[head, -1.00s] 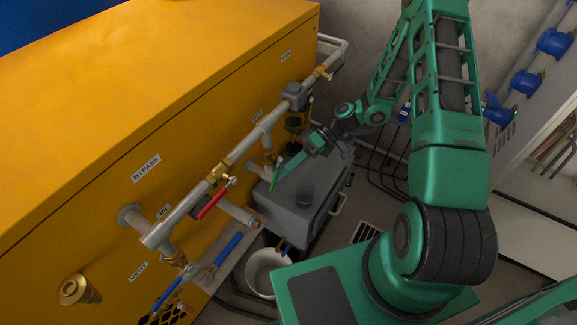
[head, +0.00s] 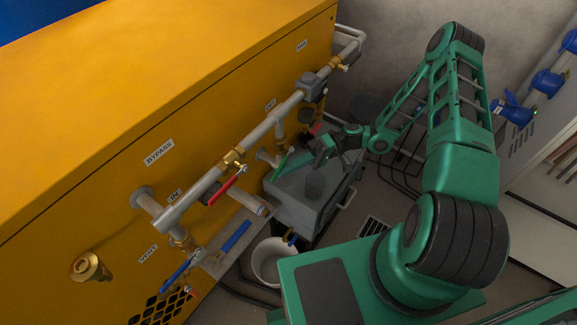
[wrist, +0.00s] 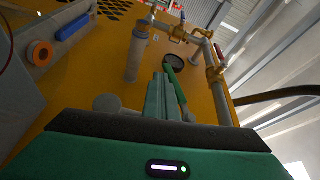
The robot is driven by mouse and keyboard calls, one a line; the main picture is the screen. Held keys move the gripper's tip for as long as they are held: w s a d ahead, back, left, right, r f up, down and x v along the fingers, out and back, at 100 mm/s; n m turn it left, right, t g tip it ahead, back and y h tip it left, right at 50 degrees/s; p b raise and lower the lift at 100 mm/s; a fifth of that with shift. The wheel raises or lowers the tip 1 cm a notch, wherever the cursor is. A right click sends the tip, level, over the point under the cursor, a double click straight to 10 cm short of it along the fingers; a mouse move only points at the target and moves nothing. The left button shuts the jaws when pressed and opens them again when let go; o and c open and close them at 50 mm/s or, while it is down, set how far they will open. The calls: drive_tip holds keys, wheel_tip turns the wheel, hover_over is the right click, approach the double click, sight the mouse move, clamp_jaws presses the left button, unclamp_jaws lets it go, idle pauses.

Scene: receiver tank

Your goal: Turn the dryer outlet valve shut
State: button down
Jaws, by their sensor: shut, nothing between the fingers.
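The outlet pipework hangs below the OUT label (head: 270,104) on the yellow dryer cabinet (head: 225,110). A long green lever (head: 283,163) slants down beside it, seemingly the outlet valve's handle; its valve body is not clear. In the wrist view a green lever (wrist: 175,88) runs down from near a round dark part, just right of my fingers. My gripper (head: 318,152) is shut and empty, close to the lever's right side in the head view. My fingers (wrist: 160,80) point forward in the wrist view. I cannot tell whether they touch the lever.
A red-handled lever (head: 228,186) and blue handles (head: 236,236) sit on nearby pipes. A grey wall closes off the back.

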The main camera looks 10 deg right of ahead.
drive_tip(key=shift+s+a+r+m+y, duration=0.3)
drive_tip(key=shift+a+r+y, duration=0.1)
drive_tip(key=shift+y, duration=0.3)
drive_tip(key=shift+s+r, duration=0.1)
drive_tip(key=shift+r, duration=0.1)
drive_tip(key=shift+a+r, duration=0.1)
drive_tip(key=shift+a, duration=0.05)
idle(0.4)
